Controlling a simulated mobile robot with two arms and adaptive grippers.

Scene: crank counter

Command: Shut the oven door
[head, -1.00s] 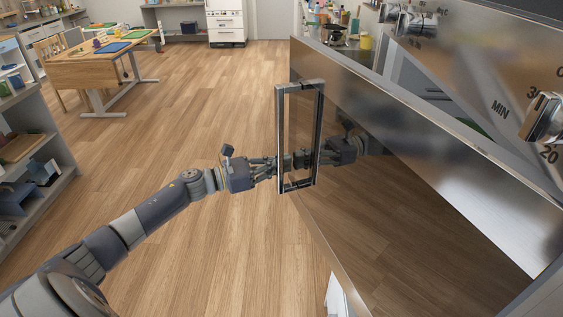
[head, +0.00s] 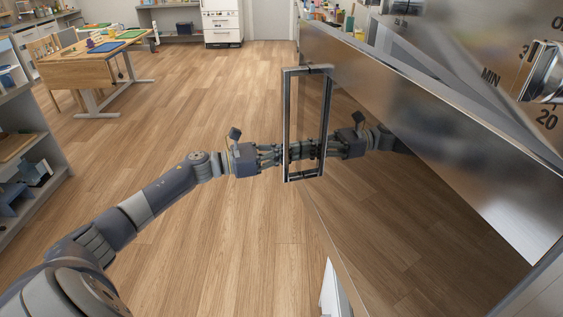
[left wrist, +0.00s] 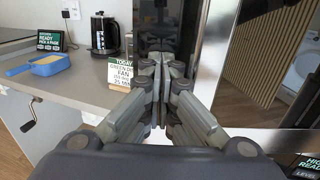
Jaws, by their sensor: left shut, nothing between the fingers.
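The oven door (head: 400,170) stands open at the right of the head view, a large dark glossy panel with a bright steel border. A tall rectangular metal handle (head: 288,125) stands out from its face. My left gripper (head: 288,154) is shut and empty. Its fingers reach to the handle's lower half, close to the door face; I cannot tell whether they touch. The glass mirrors my gripper and wrist. In the left wrist view the shut fingertips (left wrist: 155,62) point at a dark glossy surface. My right gripper is not in view.
A metal knob (head: 545,72) on the marked panel is at the right. A wooden table (head: 85,68) and shelves (head: 50,205) stand left, with clear floor between. The left wrist view shows a counter with a kettle (left wrist: 104,33), a sign (left wrist: 119,71) and a blue tray (left wrist: 47,66).

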